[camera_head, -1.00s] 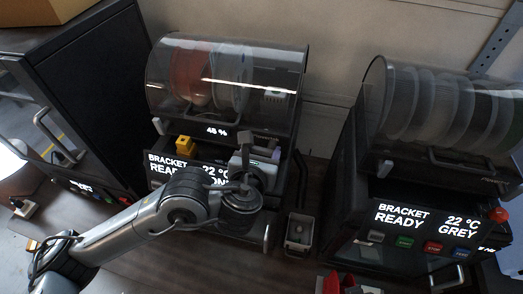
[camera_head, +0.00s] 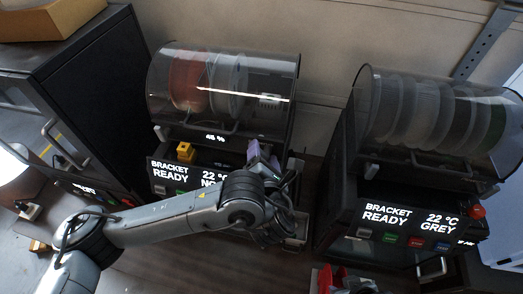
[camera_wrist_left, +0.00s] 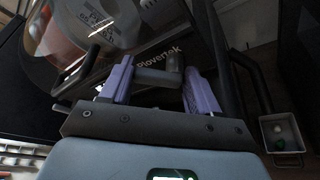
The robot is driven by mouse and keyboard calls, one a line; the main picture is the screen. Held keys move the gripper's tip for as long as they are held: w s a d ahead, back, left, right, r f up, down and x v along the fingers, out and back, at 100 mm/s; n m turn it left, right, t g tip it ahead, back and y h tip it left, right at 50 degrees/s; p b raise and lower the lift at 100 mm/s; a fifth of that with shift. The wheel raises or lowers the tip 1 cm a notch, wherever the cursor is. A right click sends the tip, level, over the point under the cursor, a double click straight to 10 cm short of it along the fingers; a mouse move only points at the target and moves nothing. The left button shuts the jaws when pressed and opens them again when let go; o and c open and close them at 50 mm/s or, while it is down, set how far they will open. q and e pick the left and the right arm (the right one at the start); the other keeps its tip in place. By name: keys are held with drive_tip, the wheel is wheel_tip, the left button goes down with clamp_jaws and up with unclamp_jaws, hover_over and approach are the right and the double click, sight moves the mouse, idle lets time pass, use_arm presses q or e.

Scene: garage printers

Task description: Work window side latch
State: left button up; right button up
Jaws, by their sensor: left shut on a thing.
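The middle printer (camera_head: 226,92) has a clear rounded hood window over spools. My left gripper (camera_head: 264,155) is at the right front corner of this printer, just below the hood, partly hidden by its own wrist. The latch sits beside the "PloverTek" label. The latch's far end and mount are hard to see. My right gripper is not in view.
A yellow block (camera_head: 185,152) sits on the middle printer's front. A small grey bin (camera_wrist_left: 282,132) with small items is beside the printer. A second printer (camera_head: 430,120) with spools stands right, and a dark cabinet (camera_head: 90,90) left. Red items (camera_head: 330,280) lie front right.

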use_arm(q)
drive_tip(key=m, duration=0.1)
drive_tip(key=m+p, duration=0.1)
drive_tip(key=m+t+y, duration=0.1)
drive_tip(key=shift+d+r+p, duration=0.3)
drive_tip(key=shift+d+p, duration=0.05)
drive_tip(key=shift+p, duration=0.05)
drive_tip(key=shift+s+d+f+m+t+y+p, duration=0.1)
drive_tip(key=shift+d+m+t+y+p, duration=0.2)
drive_tip(key=shift+m, duration=0.5)
drive_tip(key=shift+s+d+f+m+t+y+p, duration=0.1)
drive_tip(key=shift+m+t+p, duration=0.25)
drive_tip(key=shift+m, duration=0.45)
drive_tip(key=o, duration=1)
drive_tip(key=shift+f, duration=0.1)
drive_tip(key=shift+s, duration=0.15)
